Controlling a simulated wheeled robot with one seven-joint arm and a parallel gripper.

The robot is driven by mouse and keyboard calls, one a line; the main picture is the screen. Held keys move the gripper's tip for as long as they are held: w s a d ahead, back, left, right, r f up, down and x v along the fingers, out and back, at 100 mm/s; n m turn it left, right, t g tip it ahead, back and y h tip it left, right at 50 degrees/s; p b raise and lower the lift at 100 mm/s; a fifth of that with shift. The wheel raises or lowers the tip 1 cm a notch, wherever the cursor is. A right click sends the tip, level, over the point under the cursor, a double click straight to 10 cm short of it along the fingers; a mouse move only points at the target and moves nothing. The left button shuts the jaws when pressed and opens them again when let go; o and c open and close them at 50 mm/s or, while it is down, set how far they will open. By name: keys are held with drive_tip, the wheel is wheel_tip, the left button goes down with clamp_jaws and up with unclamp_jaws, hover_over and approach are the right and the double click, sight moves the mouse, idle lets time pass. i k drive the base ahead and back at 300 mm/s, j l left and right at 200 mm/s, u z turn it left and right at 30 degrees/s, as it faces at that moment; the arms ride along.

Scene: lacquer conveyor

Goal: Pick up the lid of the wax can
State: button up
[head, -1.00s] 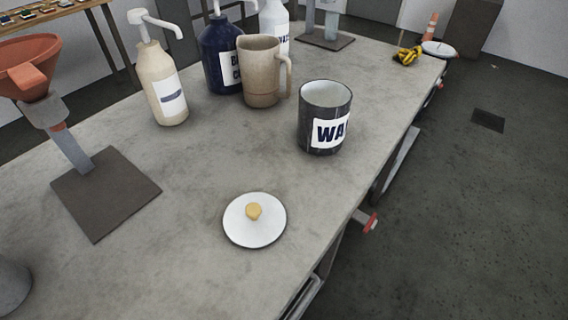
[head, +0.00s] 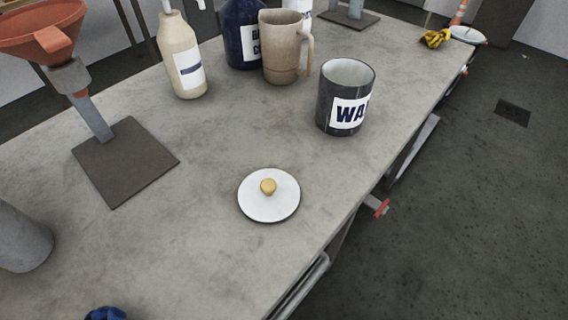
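The lid (head: 255,205) is a white disc with a dark rim and a small yellow-tan knob (head: 268,186) at its middle. It lies flat on the grey table, knob up. The wax can (head: 335,91) is a dark open cylinder with a white label reading "WA". It stands upright behind the lid and to its right, apart from it, with its top uncovered. My gripper is not in view.
An orange funnel on a stand (head: 124,165) is at the left. A cream pump bottle (head: 181,58), a dark blue bottle (head: 241,35) and a beige mug (head: 282,50) stand behind. A grey cylinder (head: 22,238) and a blue object (head: 105,314) are nearer. Bare tabletop surrounds the lid.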

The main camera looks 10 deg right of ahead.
sight(267, 194)
drive_tip(key=k+l+z, duration=0.2)
drive_tip(key=k+l, duration=0.25)
drive_tip(key=k+l+z, duration=0.25)
drive_tip(key=k+l, duration=0.2)
drive_tip(key=l, duration=0.1)
